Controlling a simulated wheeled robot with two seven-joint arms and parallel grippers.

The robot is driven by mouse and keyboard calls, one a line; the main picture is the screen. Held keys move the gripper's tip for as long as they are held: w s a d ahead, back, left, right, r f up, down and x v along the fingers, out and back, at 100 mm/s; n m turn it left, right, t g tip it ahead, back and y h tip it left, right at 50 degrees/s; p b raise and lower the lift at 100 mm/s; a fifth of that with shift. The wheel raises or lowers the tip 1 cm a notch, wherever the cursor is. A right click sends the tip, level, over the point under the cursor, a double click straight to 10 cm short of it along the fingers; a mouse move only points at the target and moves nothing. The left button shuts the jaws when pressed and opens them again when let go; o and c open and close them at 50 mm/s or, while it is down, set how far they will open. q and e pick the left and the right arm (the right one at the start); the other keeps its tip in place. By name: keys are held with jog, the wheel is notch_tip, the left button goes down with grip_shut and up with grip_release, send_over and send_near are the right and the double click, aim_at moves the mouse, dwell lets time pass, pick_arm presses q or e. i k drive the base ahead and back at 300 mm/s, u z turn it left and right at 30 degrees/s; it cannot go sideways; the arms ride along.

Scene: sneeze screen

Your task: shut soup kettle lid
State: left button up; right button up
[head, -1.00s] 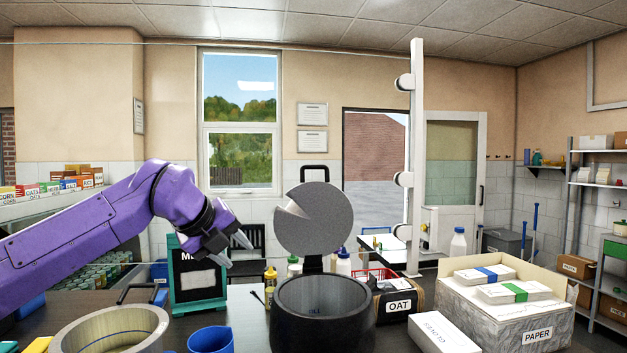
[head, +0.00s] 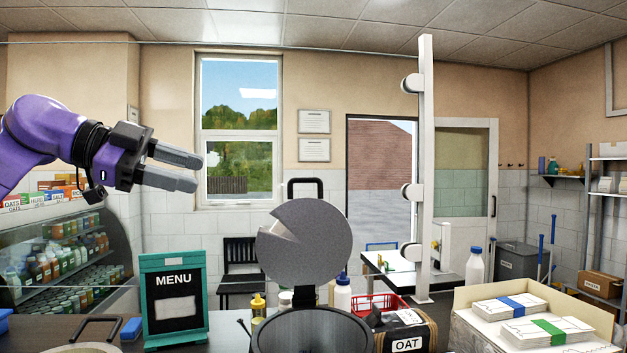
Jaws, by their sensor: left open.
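The soup kettle (head: 313,343) is a dark round pot at the bottom middle of the head view, its lower part cut off by the frame. Its round grey lid (head: 305,245), with a wedge notch on the left, stands upright and open at the back of the kettle. A black handle loop (head: 305,187) shows above the lid. My left gripper (head: 198,171) is open and empty, up in the air to the left of the lid and higher than it, its fingers pointing right. It is apart from the lid. My right gripper is not in view.
A teal menu stand (head: 173,297) stands left of the kettle. Bottles and a box labelled OAT (head: 408,343) are close at right. A tall white post (head: 427,170) rises behind them. A paper carton (head: 597,313) is at far right.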

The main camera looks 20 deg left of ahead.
aim_at(310, 242)
jog(key=i, duration=1)
